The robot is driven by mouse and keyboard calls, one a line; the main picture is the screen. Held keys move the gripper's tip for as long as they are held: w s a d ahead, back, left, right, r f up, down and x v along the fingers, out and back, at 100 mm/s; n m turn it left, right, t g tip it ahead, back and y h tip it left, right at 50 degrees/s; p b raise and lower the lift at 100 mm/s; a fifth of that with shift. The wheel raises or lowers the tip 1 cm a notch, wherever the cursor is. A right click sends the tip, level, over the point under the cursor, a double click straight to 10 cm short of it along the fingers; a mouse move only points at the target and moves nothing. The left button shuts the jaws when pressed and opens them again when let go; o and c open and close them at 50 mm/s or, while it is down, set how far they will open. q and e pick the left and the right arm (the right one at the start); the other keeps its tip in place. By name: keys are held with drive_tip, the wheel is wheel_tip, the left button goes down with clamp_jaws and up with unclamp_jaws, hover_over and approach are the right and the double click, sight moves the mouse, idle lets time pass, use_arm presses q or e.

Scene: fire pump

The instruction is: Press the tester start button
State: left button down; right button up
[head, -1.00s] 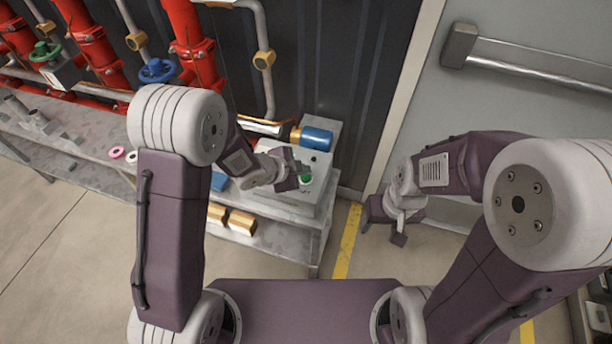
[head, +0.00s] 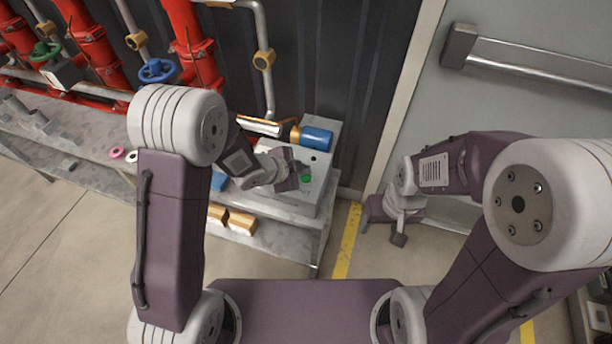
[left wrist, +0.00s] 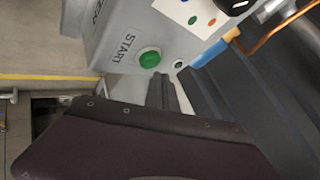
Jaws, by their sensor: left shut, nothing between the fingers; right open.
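The tester is a light grey box (head: 312,196) on the right end of the bench. Its round green start button (left wrist: 149,58) sits under the word START in the left wrist view; in the head view the green button (head: 306,179) shows partly, beside the fingers. My left gripper (head: 299,175) is shut and empty, at the tester's panel right by the button. In the left wrist view its dark fingers (left wrist: 168,92) end just below the button; I cannot tell whether they touch it. My right gripper (head: 398,238) is open and empty, in front of the door, away from the tester.
A blue cylinder (head: 316,138) with a brass fitting lies behind the tester. Red pipes (head: 190,45) and a blue valve wheel (head: 157,70) stand at the back left. Brass-coloured blocks (head: 241,222) are on the lower shelf.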

sight(303, 178)
use_arm(q)
drive_tip(key=shift+f, duration=0.4)
drive_tip(key=shift+f+b, duration=0.5)
drive_tip(key=shift+b, duration=0.25)
drive_tip(key=shift+r, duration=0.15)
idle(0.5)
drive_tip(key=shift+r+p, duration=0.85)
drive_tip(key=shift+p, duration=0.15)
wheel_tip(303, 178, up, 5)
drive_tip(key=p, duration=0.4)
drive_tip(key=shift+p, duration=0.4)
